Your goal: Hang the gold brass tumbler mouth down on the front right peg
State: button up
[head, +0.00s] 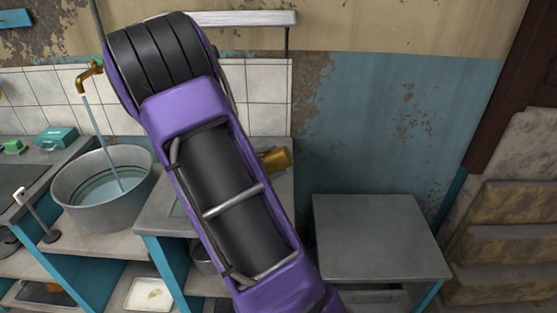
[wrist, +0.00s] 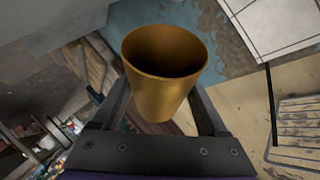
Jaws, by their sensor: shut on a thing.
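The gold brass tumbler (wrist: 160,90) is between the two fingers of my gripper (wrist: 162,105) in the wrist view. My gripper is shut on it, and its open mouth faces the wrist camera's upper side. In the head view the tumbler (head: 277,159) shows as a small gold shape just right of my purple arm, lying tilted, nearly sideways. My arm hides the gripper and most of the area behind it in the head view. I cannot make out the pegs or the front right peg in either view.
A large metal basin (head: 103,190) stands on the left counter under a running brass tap (head: 90,75). A grey table (head: 380,237) at the right has a bare top. A white shelf (head: 245,18) is on the wall. A white tray (head: 149,294) lies on a lower shelf.

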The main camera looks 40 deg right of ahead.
jog(key=w+a+f, duration=0.1)
jog(key=a, duration=0.1)
jog(key=w+a+f+b, duration=0.1)
jog(key=w+a+f, duration=0.2)
jog(key=shift+w+a+f, duration=0.2)
jog(key=shift+w+a, duration=0.05)
jog(key=shift+a, duration=0.15)
jog(key=shift+w+a+f+b, duration=0.25)
jog(key=shift+w+a+b, duration=0.1)
jog(key=shift+a, duration=0.15)
jog(key=shift+f, duration=0.2)
jog(key=shift+f+b, duration=0.5)
jog(key=shift+s+f, duration=0.1)
jog(key=shift+f, duration=0.1)
